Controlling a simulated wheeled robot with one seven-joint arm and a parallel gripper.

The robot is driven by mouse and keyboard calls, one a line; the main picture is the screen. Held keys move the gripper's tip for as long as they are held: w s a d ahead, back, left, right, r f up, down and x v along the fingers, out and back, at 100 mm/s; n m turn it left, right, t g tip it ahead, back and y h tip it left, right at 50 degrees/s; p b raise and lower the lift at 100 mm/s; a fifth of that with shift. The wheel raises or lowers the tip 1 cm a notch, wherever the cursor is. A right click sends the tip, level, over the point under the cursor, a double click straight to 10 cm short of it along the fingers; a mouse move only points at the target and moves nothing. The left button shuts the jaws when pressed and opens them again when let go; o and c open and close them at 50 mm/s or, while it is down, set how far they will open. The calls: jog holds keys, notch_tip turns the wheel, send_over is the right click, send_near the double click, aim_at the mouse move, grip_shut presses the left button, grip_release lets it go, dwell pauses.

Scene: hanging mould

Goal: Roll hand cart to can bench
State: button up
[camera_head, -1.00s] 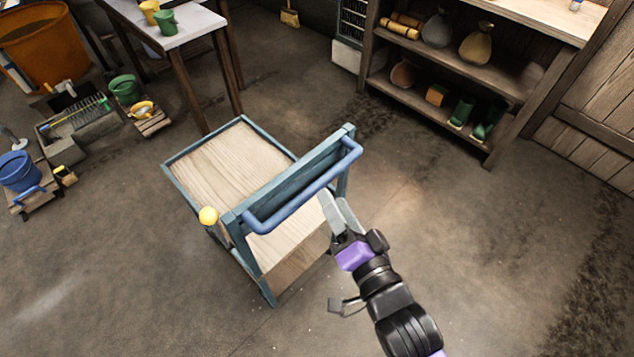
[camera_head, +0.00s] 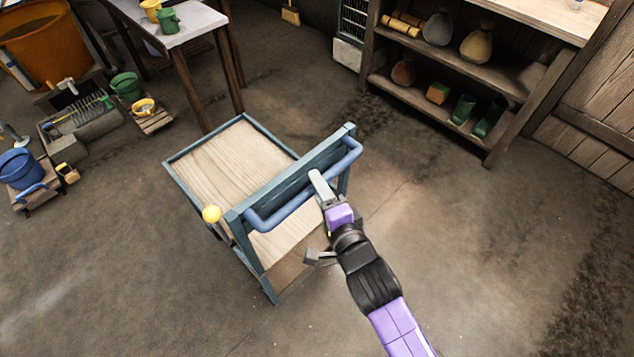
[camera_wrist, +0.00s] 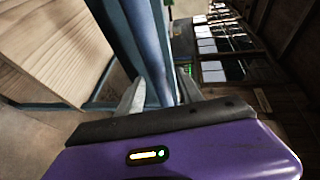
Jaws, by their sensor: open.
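The hand cart has a pale wooden deck (camera_head: 225,165), a blue frame and a blue handle bar (camera_head: 290,208). A yellow knob (camera_head: 211,214) sits at its left post. My gripper (camera_head: 320,186) is open at the right part of the handle. In the wrist view, the blue bar (camera_wrist: 148,45) lies between my two spread fingers (camera_wrist: 160,92), with a gap visible at the tips; contact cannot be told. The likely can bench is the pale-topped table (camera_head: 195,28) at the back left, bearing a yellow can (camera_head: 151,10) and a green can (camera_head: 168,20).
A wooden shelf (camera_head: 450,85) with sacks and green boots stands at the back right. Floor right of the cart is clear.

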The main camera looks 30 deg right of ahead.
jog(key=shift+w+f, duration=0.1)
jog(key=shift+w, duration=0.55)
grip_shut()
dwell(1.0)
